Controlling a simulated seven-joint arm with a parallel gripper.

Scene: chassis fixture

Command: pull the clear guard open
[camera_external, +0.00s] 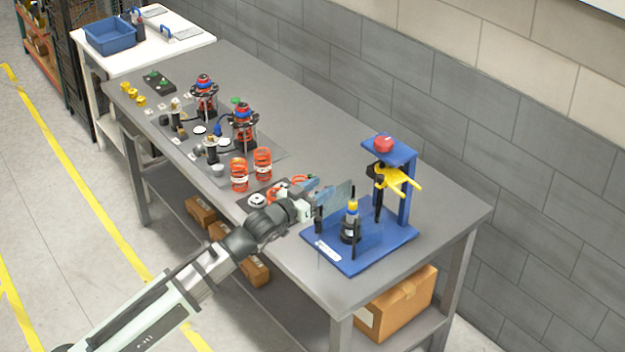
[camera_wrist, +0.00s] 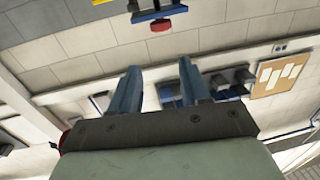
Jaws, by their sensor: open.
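The clear guard (camera_external: 338,200) is a see-through panel on the left side of the blue fixture base (camera_external: 385,248). The guard cannot be made out there. The fixture's blue top plate with the red button (camera_wrist: 160,24) shows upside down at the top.
The fixture's blue post (camera_external: 407,195) carries a yellow handle (camera_external: 398,180) and a red button (camera_external: 384,144). Orange springs (camera_external: 262,163) and assembled shocks (camera_external: 244,125) stand left on the grey table (camera_external: 340,150). The table's back right is clear.

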